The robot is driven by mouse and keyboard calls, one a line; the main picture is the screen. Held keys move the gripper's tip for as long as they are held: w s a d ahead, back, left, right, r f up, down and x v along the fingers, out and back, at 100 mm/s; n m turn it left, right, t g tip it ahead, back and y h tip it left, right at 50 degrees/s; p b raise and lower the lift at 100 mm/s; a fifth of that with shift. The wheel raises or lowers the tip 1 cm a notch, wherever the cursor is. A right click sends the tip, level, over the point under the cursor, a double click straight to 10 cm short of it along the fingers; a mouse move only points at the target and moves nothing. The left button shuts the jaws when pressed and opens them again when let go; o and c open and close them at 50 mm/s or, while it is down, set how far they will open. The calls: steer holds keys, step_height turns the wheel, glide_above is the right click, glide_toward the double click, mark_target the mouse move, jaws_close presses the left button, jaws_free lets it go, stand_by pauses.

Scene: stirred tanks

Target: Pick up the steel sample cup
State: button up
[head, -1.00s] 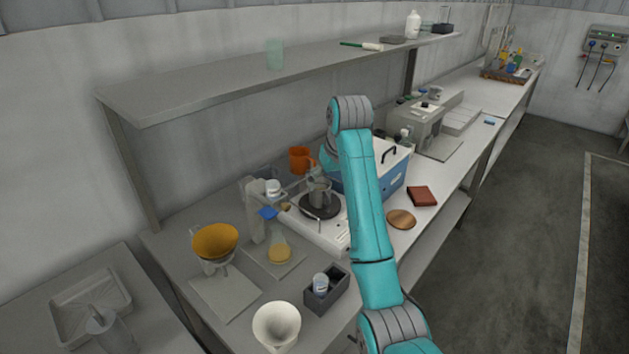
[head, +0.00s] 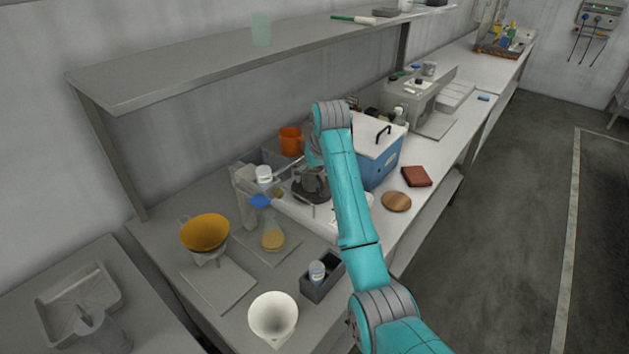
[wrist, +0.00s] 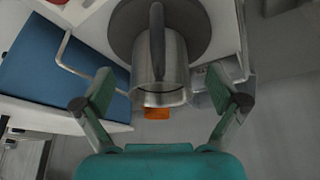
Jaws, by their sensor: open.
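The steel sample cup (wrist: 161,72) shows in the wrist view as a shiny metal cylinder with a dark handle facing the camera. It rests on a dark round plate (wrist: 194,18). My gripper (wrist: 159,82) is open, with one finger on each side of the cup and gaps between the fingers and its wall. In the head view the cup is mostly hidden by my arm and gripper over the dark plate (head: 309,196).
A blue-sided box (head: 381,165) with a white lid stands close to the right. An orange mug (head: 290,141) is behind. A flask (head: 273,238), yellow funnel (head: 205,231) and dark holder (head: 319,288) stand nearer. An overhead shelf (head: 230,60) spans the bench.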

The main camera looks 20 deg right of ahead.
steer(key=shift+x, duration=1.2)
steer(key=c, duration=1.4)
steer(key=shift+o, duration=0.2)
steer(key=shift+r, duration=0.1)
